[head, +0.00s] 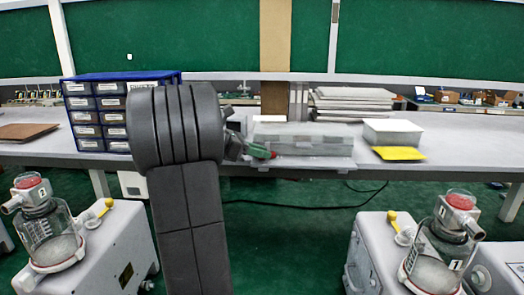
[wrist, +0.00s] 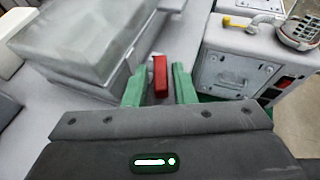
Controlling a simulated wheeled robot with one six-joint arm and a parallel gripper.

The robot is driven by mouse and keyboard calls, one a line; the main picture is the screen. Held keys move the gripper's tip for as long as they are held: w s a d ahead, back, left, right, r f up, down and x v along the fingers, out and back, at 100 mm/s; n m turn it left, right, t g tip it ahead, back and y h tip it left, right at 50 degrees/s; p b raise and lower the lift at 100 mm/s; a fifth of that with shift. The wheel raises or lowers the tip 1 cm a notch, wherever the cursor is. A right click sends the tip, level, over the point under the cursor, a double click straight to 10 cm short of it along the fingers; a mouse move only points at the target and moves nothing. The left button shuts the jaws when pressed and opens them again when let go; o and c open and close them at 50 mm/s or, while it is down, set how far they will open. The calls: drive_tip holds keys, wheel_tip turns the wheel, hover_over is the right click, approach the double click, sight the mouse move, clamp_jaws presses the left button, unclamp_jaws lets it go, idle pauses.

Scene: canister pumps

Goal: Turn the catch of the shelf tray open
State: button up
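The shelf tray, a grey box with a translucent lid (head: 305,138), lies on the workbench, right of my arm in the head view. A large grey translucent box (wrist: 85,35) fills the upper left of the wrist view, and I take it to be the same tray. A red catch (wrist: 160,76) stands out between my green fingers at its front. My gripper (wrist: 160,82) is open, with one finger on each side of the catch and thin gaps visible. In the head view my gripper (head: 262,152) is small and partly hidden by my arm at the tray's front left corner.
A canister pump (wrist: 240,62) with a yellow handle shows right of my fingers in the wrist view. In the head view pumps stand at left (head: 105,245) and right (head: 385,245). A blue drawer cabinet (head: 120,76), a small grey box (head: 392,132) and a yellow sheet (head: 399,153) are on the bench.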

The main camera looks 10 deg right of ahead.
drive_tip(key=shift+d+f, duration=0.2)
drive_tip(key=shift+d, duration=0.2)
drive_tip(key=shift+c, duration=0.2)
clamp_jaws()
drive_tip(key=shift+r+p, duration=0.1)
drive_tip(key=shift+p, duration=0.2)
